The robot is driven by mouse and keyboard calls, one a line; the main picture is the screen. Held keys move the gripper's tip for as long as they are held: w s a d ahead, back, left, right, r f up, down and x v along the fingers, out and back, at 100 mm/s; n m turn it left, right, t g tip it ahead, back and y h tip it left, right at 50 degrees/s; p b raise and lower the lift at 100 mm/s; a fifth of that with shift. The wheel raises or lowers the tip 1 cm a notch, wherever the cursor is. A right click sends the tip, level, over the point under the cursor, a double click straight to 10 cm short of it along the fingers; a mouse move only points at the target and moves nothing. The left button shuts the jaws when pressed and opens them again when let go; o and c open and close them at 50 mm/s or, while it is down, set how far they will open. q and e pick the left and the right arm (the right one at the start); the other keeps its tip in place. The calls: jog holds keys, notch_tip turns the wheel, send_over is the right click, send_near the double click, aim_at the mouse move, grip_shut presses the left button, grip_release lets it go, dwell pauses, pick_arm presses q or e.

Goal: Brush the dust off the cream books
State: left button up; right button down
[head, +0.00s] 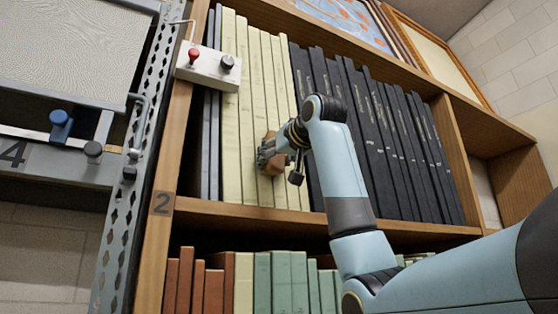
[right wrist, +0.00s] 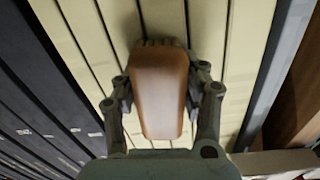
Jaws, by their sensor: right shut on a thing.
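The cream books (head: 231,135) stand upright in a row on the wooden shelf in the head view. They also fill the upper middle of the right wrist view (right wrist: 242,65). My right gripper (head: 270,158) is in front of their spines. It is shut on a brush (right wrist: 160,92) with a brown wooden back, one finger on each side. The brush's dark bristles show at its far end, close to the spines; I cannot tell whether they touch. I cannot make out dust on the spines. My left gripper is not in view.
Dark books (head: 375,140) stand right of the cream ones, grey books (head: 210,130) left. A white control box (head: 208,66) with a red knob juts out at the shelf's upper left. A perforated metal post (head: 133,150) stands further left. Green and brown books (head: 283,285) fill the shelf below.

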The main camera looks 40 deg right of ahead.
aim_at(242, 159)
jog(key=shift+w+a, duration=0.25)
jog(key=shift+a, duration=0.8)
jog(key=shift+w+a, duration=0.25)
jog(key=shift+a, duration=0.8)
jog(key=shift+w+a, duration=0.15)
jog(key=shift+a, duration=0.5)
jog(key=shift+w+a, duration=0.15)
jog(key=shift+a, duration=0.5)
jog(key=shift+d, duration=0.1)
jog(key=shift+s+d, duration=0.1)
jog(key=shift+d, duration=0.05)
jog(key=shift+s+a, duration=0.2)
jog(key=shift+s, duration=0.35)
jog(key=shift+b+v, duration=0.8)
jog(key=shift+v, duration=1.6)
jog(key=shift+f, duration=0.15)
jog(key=shift+b+v, duration=0.3)
jog(key=shift+v, duration=1.2)
jog(key=shift+f, duration=0.1)
